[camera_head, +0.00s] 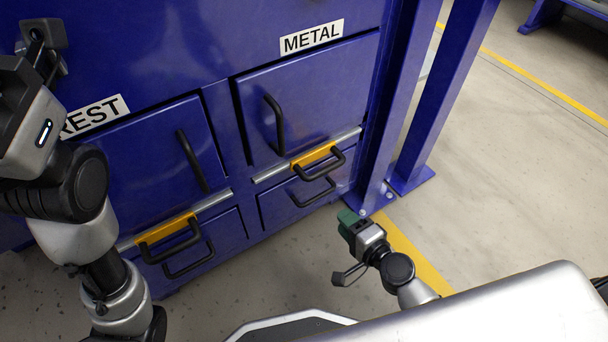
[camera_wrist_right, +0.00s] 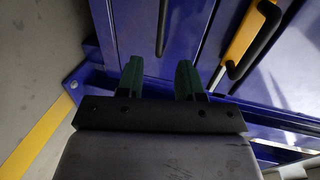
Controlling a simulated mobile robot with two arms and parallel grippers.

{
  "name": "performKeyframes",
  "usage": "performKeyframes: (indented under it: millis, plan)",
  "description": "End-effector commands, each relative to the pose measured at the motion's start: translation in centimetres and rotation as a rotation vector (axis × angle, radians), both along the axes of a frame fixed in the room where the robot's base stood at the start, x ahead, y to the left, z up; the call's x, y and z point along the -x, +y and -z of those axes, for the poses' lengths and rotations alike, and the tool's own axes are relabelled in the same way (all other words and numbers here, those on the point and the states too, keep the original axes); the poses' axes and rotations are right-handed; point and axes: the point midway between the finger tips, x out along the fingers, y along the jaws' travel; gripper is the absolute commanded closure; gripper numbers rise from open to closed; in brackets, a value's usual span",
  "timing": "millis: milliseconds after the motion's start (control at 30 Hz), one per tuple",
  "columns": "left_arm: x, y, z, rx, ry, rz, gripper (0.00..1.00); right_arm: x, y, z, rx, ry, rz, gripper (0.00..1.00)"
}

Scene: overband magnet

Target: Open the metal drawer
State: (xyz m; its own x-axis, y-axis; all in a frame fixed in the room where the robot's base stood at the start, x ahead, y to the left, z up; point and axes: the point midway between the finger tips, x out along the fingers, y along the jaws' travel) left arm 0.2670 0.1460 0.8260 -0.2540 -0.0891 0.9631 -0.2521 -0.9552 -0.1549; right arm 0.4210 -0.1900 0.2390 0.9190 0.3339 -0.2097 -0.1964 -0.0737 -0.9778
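The METAL label (camera_head: 311,36) is on the right half of a blue cabinet. Under it is a blue door (camera_head: 325,95) with a black upright handle (camera_head: 273,124). Below a grey rail are a yellow plate with a black bar handle (camera_head: 325,163) and a lower blue drawer front (camera_head: 275,208) with another black handle (camera_head: 312,192). These fronts look closed. My right gripper (camera_head: 347,222) is low, to the right of the drawer front and apart from it. The right wrist view shows its two green fingers (camera_wrist_right: 158,80) apart and empty. My left arm is at the left; its fingers are not in view.
A matching REST section (camera_head: 95,115) with similar handles (camera_head: 188,262) is on the left. Blue posts (camera_head: 445,90) stand at the cabinet's right side, near my right gripper. Concrete floor with yellow lines (camera_head: 415,250) is open to the right.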

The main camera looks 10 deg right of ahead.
Motion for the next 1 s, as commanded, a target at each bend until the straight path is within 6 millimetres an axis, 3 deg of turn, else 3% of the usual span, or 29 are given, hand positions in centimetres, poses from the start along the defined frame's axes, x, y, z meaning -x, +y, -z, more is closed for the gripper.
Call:
performKeyframes:
  millis: [167, 633, 1000]
  plan:
    - [-0.1, 0.0, 0.0, 0.0, 0.004, 0.0, 0.57, -1.0, 0.3, 0.2, 0.0, -0.001, 0.001, 0.63]
    - [-0.1, 0.0, 0.2, -0.001, 0.002, 0.0, 0.57, -8.5, 3.1, 2.0, -0.001, -0.002, 0.0, 0.63]
    - [0.0, 0.0, 0.0, -0.001, -0.001, 0.0, 0.57, -10.0, 3.6, 2.3, 0.0, 0.0, 0.0, 0.63]
